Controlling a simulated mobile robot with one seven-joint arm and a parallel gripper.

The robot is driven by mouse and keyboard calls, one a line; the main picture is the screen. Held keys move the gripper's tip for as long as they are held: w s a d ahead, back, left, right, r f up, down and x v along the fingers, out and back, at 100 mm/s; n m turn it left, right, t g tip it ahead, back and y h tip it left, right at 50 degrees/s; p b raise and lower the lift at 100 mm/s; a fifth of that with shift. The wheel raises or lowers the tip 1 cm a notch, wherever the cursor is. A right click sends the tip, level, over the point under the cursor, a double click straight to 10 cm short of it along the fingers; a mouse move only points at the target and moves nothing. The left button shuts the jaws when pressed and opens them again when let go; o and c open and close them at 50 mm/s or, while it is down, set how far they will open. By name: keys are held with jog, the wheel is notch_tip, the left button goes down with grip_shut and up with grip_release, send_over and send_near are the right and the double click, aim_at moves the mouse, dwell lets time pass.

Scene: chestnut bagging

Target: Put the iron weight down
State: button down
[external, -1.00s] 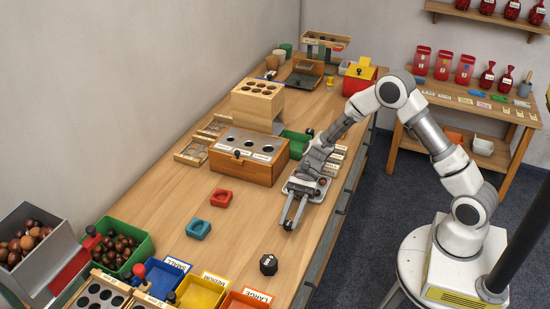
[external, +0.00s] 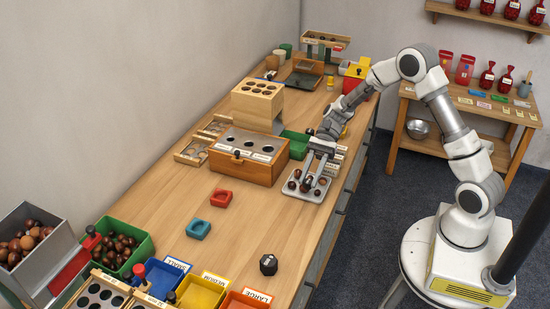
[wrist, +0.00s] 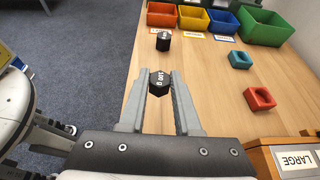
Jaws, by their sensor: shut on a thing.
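A black iron weight (wrist: 159,84) with white lettering is held between the fingertips of my gripper (wrist: 158,78) in the wrist view. My gripper (external: 306,182) is shut on it in the external view, over or beside a grey plate (external: 318,196) with several brown chestnuts, near the table's right edge. I cannot tell how far the weight is above the plate. A second black weight (external: 268,264) stands alone on the bare table nearer the camera; it also shows in the wrist view (wrist: 163,41).
A wooden box with round holes (external: 244,166) stands left of the plate. A red dish (external: 221,198) and a blue dish (external: 198,229) lie on the table. Blue, yellow and orange bins line the near end. The wood between plate and bins is mostly clear.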

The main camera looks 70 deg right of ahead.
jog(key=w+a+m+t+b, duration=0.2)
jog(key=w+a+m+t, duration=0.2)
jog(key=w+a, duration=0.85)
jog(key=b, duration=0.4)
send_over(229, 258)
jog(key=shift+t+h, duration=0.3)
jog(key=shift+h, duration=0.1)
jog(key=f, duration=0.6)
jog(key=shift+s+d+f, duration=0.1)
jog(key=shift+d+f, duration=0.1)
jog(key=shift+f, duration=0.05)
jog(key=shift+a+f, duration=0.1)
jog(key=shift+a, duration=0.1)
jog(key=shift+f, duration=0.25)
jog(key=shift+f+b, duration=0.7)
jog(key=shift+f, duration=1)
jog(key=shift+f, duration=0.1)
jog(key=c, duration=0.6)
grip_release()
jog(key=shift+f, duration=0.1)
